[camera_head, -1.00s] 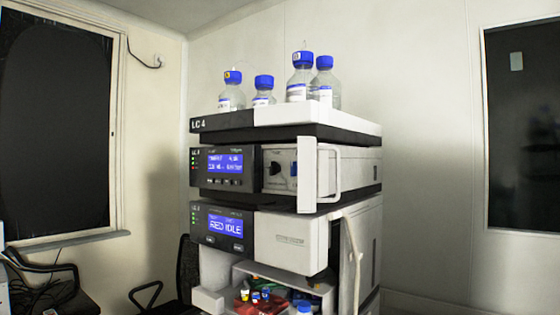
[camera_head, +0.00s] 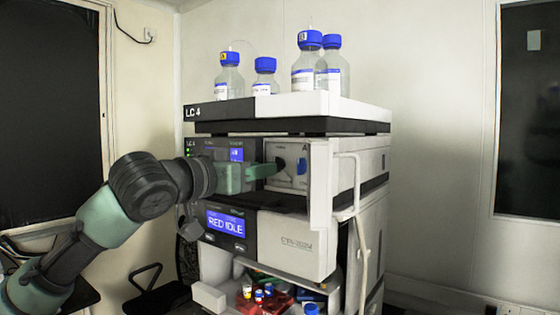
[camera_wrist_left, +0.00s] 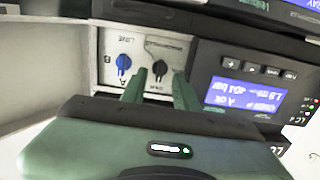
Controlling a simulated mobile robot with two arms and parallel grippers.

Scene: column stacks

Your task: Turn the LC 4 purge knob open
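The LC 4 stack (camera_head: 222,113) stands ahead. Its upper module has a light panel with a black knob (camera_head: 281,162) and a blue knob (camera_head: 301,167) to its right. I take the black one as the purge knob, but the small lettering is unreadable. My left gripper (camera_head: 268,171) reaches in from the left, tips close to the black knob. In the left wrist view, which is upside down, the green fingers (camera_wrist_left: 158,88) are apart, with the black knob (camera_wrist_left: 160,69) between and just beyond them. Contact cannot be told. The blue knob (camera_wrist_left: 123,64) lies outside them.
An open module door (camera_head: 320,190) with a handle stands right of the knobs. Several blue-capped bottles (camera_head: 306,70) stand on top. A lower display (camera_head: 225,222) reads "RED IDLE". Small vials (camera_head: 262,292) sit in the bay below.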

